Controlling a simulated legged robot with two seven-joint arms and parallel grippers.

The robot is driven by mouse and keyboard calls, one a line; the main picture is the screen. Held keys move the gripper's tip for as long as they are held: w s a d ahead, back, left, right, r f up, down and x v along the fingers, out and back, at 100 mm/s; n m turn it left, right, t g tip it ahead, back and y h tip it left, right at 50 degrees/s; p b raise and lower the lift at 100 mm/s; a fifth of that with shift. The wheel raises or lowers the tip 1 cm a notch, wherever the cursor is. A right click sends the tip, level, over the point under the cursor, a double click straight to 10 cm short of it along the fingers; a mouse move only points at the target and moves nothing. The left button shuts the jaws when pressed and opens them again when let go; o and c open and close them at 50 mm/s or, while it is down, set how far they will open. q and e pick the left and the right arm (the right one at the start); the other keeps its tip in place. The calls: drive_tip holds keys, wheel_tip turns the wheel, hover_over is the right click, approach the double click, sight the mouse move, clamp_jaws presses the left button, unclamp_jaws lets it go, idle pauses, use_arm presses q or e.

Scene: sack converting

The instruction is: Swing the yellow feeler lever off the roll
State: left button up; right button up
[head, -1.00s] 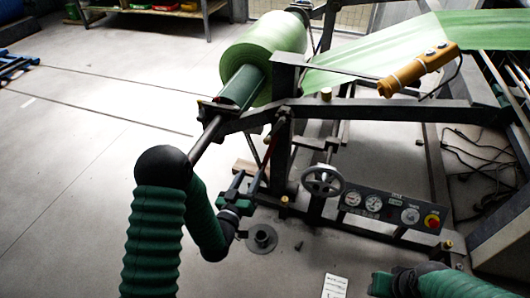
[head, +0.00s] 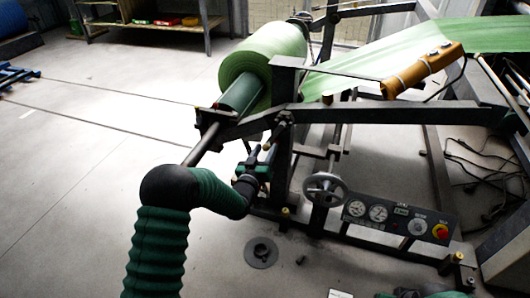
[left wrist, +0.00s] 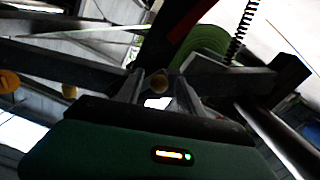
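The light green roll (head: 262,62) sits on its shaft at the upper middle of the head view. It also shows in the left wrist view (left wrist: 208,38). My left gripper (head: 260,154) is below the roll's near end, close to the dark frame post. In the left wrist view its two fingers (left wrist: 160,92) are apart. A small tan knob (left wrist: 179,84) shows between or just beyond the fingertips; I see no grip on it. A dark band with a red edge runs up behind it. I cannot clearly make out a yellow lever. My right arm barely shows at the bottom right; its fingertips are hidden.
The dark machine frame (head: 400,112) crosses beside my left gripper. A handwheel (head: 324,190) and a gauge panel (head: 400,219) stand to its right. An orange button box (head: 422,70) is above. A grey disc (head: 261,252) lies on the floor.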

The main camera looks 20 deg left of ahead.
use_arm(q)
clamp_jaws()
idle(1.3)
